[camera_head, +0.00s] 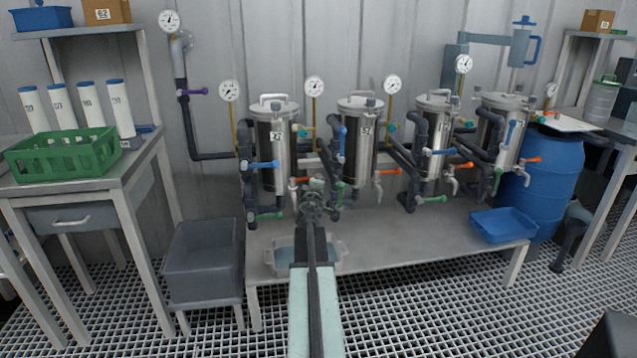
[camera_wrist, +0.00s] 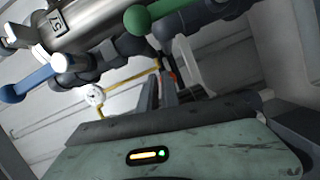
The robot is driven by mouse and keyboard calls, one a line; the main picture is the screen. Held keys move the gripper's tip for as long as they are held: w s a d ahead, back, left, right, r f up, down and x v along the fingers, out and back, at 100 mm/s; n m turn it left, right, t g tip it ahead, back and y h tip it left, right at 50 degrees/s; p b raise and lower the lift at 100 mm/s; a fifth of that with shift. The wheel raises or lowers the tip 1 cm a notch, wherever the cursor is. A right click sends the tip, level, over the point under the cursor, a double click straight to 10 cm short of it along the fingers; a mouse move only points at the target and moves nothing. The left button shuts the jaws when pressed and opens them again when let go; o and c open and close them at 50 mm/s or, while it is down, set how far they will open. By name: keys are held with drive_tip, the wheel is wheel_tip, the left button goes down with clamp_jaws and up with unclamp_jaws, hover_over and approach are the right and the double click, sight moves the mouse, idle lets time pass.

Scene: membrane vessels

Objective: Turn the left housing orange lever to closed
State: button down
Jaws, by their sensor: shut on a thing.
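The left housing (camera_head: 265,150) is a steel cylinder on the bench, leftmost in a row of similar ones. Its blue lever (camera_head: 264,165) and green lever (camera_head: 267,216) show on its left side. In the wrist view my gripper's body fills the lower part. A steel housing (camera_wrist: 95,25), a blue lever (camera_wrist: 27,80) and a green lever (camera_wrist: 150,18) show above it.
The second housing (camera_head: 355,150) stands close right of my gripper, with its blue lever (camera_head: 341,140) and orange lever (camera_head: 388,172). A clear tray (camera_head: 335,262) lies under my arm on the bench (camera_head: 400,235). A blue tray (camera_head: 503,226) is at the right.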

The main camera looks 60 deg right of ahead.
drive_tip(key=shift+d, duration=0.25)
drive_tip(key=s+a+r+p, duration=0.1)
drive_tip(key=s+a, duration=0.4)
drive_tip(key=s, duration=0.5)
drive_tip(key=shift+s+r, duration=0.15)
drive_tip(key=shift+s, duration=0.15)
